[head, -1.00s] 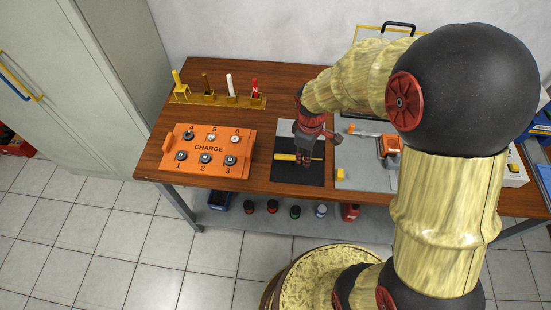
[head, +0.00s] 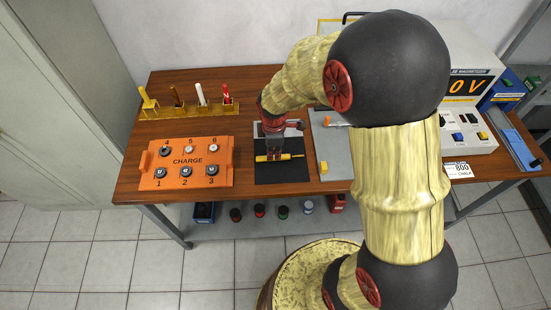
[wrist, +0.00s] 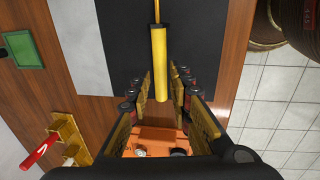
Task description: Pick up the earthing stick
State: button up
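The earthing stick (head: 289,156), a yellow handle with a thinner rod end, lies on the black mat (head: 282,175) on the table. My gripper (head: 272,153) points down over the stick and hides its middle part. In the wrist view the yellow handle (wrist: 158,60) runs down between the two fingers of my gripper (wrist: 160,88). The fingers are apart with a gap on each side of the handle, so the gripper is open. The thin rod extends away at the top of the wrist view.
An orange CHARGE box (head: 187,163) stands left of the mat, and a yellow rack (head: 190,111) with upright sticks stands behind it. A grey plate (head: 330,165) with small parts lies right of the mat.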

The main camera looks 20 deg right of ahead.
jog(key=f, duration=0.1)
jog(key=f+b, duration=0.1)
jog(key=f, duration=0.2)
jog(key=shift+w+f+b, duration=0.3)
jog(key=shift+w+b, duration=0.05)
jog(key=shift+b, duration=0.05)
jog(key=shift+r, duration=0.1)
jog(key=shift+c, duration=1)
grip_shut()
